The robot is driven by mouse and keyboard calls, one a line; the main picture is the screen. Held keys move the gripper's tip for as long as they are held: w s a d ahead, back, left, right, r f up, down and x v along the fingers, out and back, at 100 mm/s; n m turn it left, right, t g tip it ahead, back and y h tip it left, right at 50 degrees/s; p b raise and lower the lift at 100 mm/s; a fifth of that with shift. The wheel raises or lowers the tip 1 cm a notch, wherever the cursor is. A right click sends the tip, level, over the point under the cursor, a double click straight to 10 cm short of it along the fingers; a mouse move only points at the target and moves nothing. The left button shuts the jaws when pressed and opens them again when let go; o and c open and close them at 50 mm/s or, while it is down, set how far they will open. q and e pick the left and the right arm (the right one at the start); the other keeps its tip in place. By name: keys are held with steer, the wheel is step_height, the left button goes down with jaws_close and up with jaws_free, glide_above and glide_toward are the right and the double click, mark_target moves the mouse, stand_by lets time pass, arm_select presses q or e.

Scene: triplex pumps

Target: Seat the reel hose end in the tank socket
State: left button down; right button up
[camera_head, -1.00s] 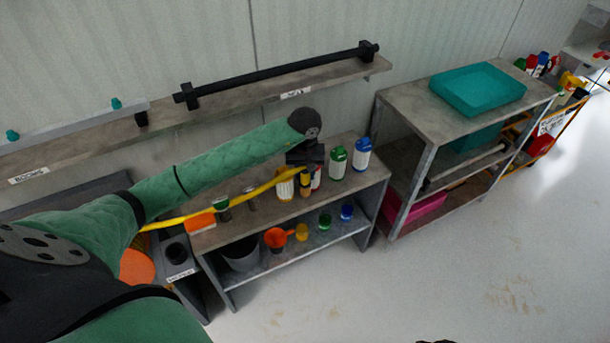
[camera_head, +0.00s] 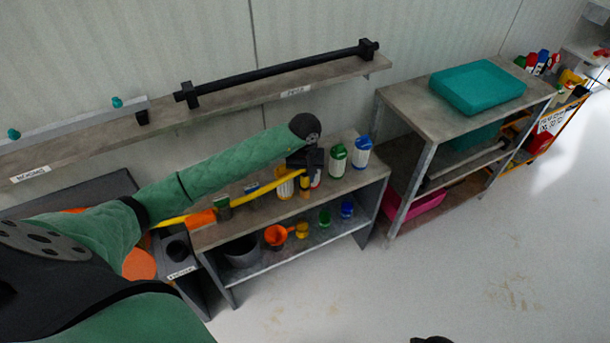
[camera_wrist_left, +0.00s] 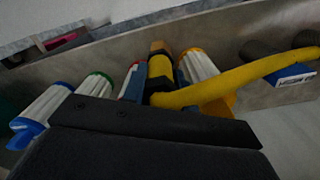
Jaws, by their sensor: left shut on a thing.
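My left gripper (camera_head: 305,178) is shut on the yellow hose end (camera_wrist_left: 160,68), over the front part of the low shelf top. The yellow hose (camera_head: 235,191) runs left from the gripper, past an orange block, towards the orange reel (camera_head: 138,264), which my arm partly hides. In the left wrist view the hose (camera_wrist_left: 242,79) bends away to the right, and the black gripper body covers the lower middle. I cannot pick out the tank socket with certainty. My right gripper is not in view.
White bottles with green (camera_head: 337,161) and blue (camera_head: 360,153) caps stand right of the gripper. An orange block (camera_head: 201,219) lies at the shelf's left end. Cups and a grey bucket (camera_head: 241,251) stand below. A teal tray (camera_head: 478,86) tops the right rack. The floor in front is clear.

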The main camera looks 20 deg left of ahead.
arm_select(q)
steer(key=c, duration=1.4)
jaws_free()
steer(key=shift+o, duration=0.2)
